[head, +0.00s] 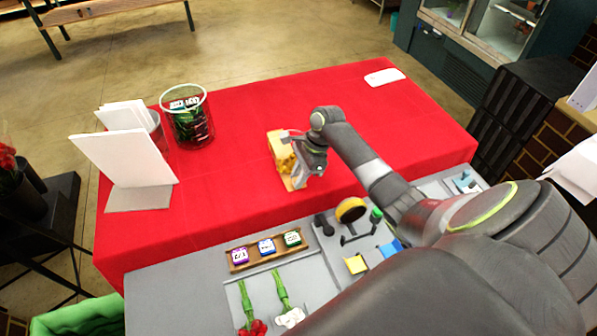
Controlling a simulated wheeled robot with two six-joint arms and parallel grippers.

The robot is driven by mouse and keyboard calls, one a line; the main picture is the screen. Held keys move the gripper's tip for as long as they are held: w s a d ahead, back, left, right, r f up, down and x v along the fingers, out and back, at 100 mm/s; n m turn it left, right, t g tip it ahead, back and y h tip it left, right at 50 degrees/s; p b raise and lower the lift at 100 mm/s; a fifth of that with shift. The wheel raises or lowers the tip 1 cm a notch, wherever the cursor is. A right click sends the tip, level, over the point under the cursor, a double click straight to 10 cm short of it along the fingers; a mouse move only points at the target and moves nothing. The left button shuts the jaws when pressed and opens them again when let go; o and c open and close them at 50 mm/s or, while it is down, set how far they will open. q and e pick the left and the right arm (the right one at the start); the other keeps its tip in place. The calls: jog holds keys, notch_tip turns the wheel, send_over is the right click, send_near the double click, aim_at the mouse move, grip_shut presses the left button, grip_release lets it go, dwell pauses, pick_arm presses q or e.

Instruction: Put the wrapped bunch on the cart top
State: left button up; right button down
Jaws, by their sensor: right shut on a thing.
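My right gripper (312,157) is over the middle of the red-covered table (380,125). It is shut on a yellow and tan bundle, which looks like the wrapped bunch (285,158). The bunch is at the gripper's left side, low over the red cloth; I cannot tell whether it touches the cloth. Part of it is hidden by the gripper. I cannot tell for sure which surface is the cart top. My left gripper is not in view.
A glass container (188,118) and white cards (125,160) stand at the table's left. A white item (384,77) lies at the far right. The grey worktop (180,300) in front holds small boxes (265,247), red and white flowers (252,326) and tools. Red cloth around the bunch is clear.

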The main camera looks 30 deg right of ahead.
jog(key=shift+p, duration=0.6)
dwell(0.5)
jog(key=shift+f+p, duration=0.25)
jog(key=shift+p, duration=0.35)
dwell(0.5)
dwell(0.4)
jog(key=c, duration=0.8)
grip_release()
jog(key=shift+r+p, duration=0.85)
jog(key=shift+r, duration=2.65)
